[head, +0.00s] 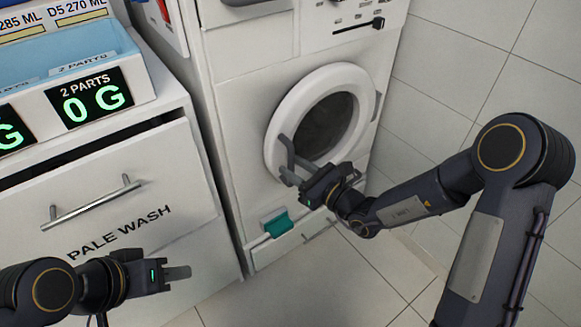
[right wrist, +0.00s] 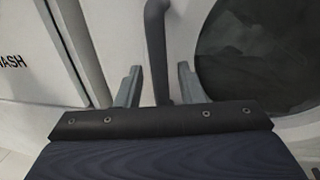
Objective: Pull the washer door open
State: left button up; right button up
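The white washer (head: 240,95) stands in the middle of the head view. Its round door (head: 357,88) has a white ring and dark glass, and looks shut against the front. A grey bar handle (head: 286,150) is at the door's lower left; it also shows in the right wrist view (right wrist: 155,35). My right gripper (head: 294,173) is at the handle. In the right wrist view its fingers (right wrist: 159,84) are apart, with the handle's lower end between them and gaps on both sides. My left gripper (head: 178,273) is away from the washer, before the drawer; its fingers overlap in view.
A drawer (head: 130,180) marked PALE WASH, with a bar handle (head: 95,201), is left of the washer. Above it are a blue tray (head: 75,50) and displays reading 0 G (head: 90,98). A teal piece (head: 278,224) sits low on the washer. Tiled floor in front is clear.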

jog(key=shift+x, duration=0.9)
grip_shut()
